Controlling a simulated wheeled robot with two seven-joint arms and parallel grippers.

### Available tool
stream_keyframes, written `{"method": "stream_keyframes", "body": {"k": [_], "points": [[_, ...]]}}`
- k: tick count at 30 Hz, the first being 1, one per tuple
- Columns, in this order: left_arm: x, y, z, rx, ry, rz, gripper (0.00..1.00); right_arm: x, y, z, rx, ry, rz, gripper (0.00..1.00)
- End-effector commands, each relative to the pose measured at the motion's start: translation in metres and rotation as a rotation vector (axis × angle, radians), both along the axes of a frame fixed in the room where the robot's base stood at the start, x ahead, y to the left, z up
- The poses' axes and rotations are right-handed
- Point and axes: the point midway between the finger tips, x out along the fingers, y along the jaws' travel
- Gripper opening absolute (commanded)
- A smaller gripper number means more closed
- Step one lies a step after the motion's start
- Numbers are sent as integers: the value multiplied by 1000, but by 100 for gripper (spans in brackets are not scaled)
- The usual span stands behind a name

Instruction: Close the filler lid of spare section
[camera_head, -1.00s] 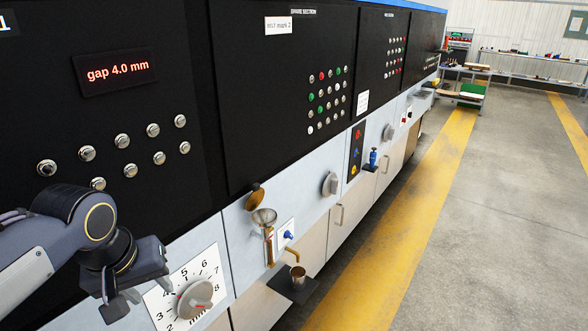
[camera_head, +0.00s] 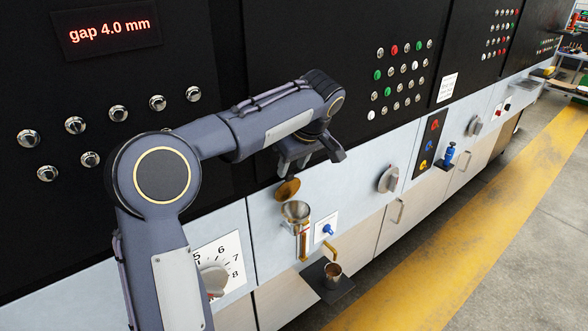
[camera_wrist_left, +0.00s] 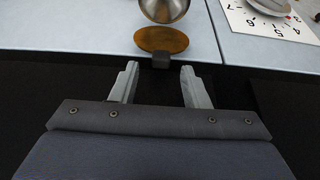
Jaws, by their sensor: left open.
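The filler lid is a round brass disc (camera_head: 288,190), standing raised above the metal funnel (camera_head: 295,211) on the front panel of the spare section. In the left wrist view the lid (camera_wrist_left: 162,39) lies just beyond my fingertips, with a small dark block at its near edge and the funnel (camera_wrist_left: 164,8) beyond it. My left gripper (camera_head: 300,164) is open and empty, just above the lid in the head view. In the left wrist view the open fingers (camera_wrist_left: 158,82) stand apart, with a gap to the lid. My right gripper is not in view.
Below the funnel are a brass sight tube (camera_head: 303,245), a blue valve knob (camera_head: 327,229) and a cup (camera_head: 332,270) on a dark shelf. A grey knob (camera_head: 388,179) sits to the right. A numbered dial (camera_head: 214,275) is partly behind my left arm.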

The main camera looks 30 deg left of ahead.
Motion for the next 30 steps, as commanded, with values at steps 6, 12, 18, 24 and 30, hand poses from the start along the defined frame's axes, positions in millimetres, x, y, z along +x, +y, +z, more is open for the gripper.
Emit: {"method": "stream_keyframes", "body": {"k": [6, 12, 18, 24, 30], "points": [[3, 7, -19, -1, 1, -2, 42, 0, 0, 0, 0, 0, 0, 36], [3, 8, -21, -1, 0, -2, 42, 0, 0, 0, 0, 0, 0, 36], [3, 8, -21, -1, 0, -2, 27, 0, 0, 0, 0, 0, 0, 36], [3, 8, -21, -1, 0, -2, 1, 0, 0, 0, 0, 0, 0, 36], [3, 8, -21, -1, 0, -2, 0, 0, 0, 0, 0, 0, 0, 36]]}}
